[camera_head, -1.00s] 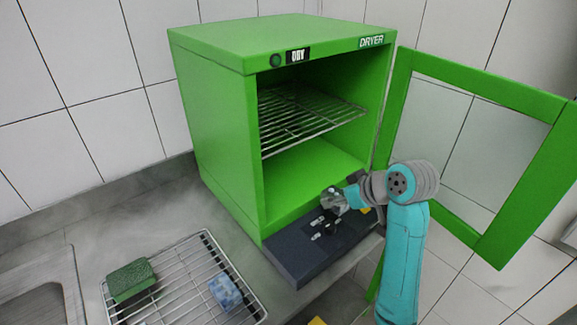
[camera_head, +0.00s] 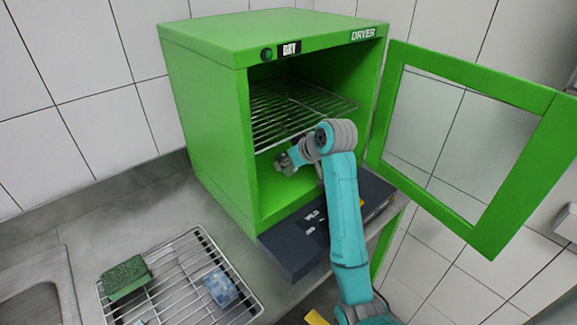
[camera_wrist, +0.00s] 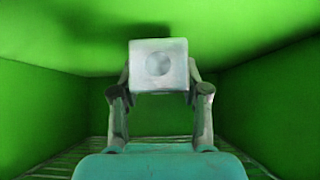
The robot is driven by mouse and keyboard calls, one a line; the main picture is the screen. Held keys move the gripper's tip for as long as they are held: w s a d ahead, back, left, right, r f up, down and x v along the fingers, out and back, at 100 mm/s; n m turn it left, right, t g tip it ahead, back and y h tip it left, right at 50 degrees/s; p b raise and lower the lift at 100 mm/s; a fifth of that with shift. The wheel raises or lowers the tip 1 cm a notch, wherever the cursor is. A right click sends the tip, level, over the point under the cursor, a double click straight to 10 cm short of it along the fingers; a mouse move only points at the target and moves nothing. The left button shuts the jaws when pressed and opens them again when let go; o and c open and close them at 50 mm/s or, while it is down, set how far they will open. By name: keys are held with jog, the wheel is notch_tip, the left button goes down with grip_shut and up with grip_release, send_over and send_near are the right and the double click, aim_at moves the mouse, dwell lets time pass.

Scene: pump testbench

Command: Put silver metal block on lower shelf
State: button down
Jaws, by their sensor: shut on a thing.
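My gripper (camera_head: 287,161) is inside the open green dryer (camera_head: 205,120), below the wire rack (camera_head: 290,110) and above the green floor (camera_head: 275,195), which forms the lower level. In the wrist view my gripper (camera_wrist: 160,88) is shut on the silver metal block (camera_wrist: 160,62), one finger on each side. The block is a pale cube with a round recess in its facing side. In the head view I cannot make the block out clearly at the fingertips. Wire bars also show low in the wrist view.
The dryer's glass-framed door (camera_head: 540,130) stands open to the right. A dark slab (camera_head: 295,255) lies in front of the opening. A rack (camera_head: 215,255) on the counter at left holds a green sponge (camera_head: 125,278) and a blue block (camera_head: 220,288).

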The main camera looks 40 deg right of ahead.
jog(key=shift+s+f, duration=0.15)
jog(key=shift+f, duration=0.6)
jog(key=shift+f, duration=0.15)
jog(key=c, duration=0.6)
grip_release()
jog(key=shift+r, duration=0.2)
jog(key=v, duration=1.2)
jog(key=shift+f, duration=0.1)
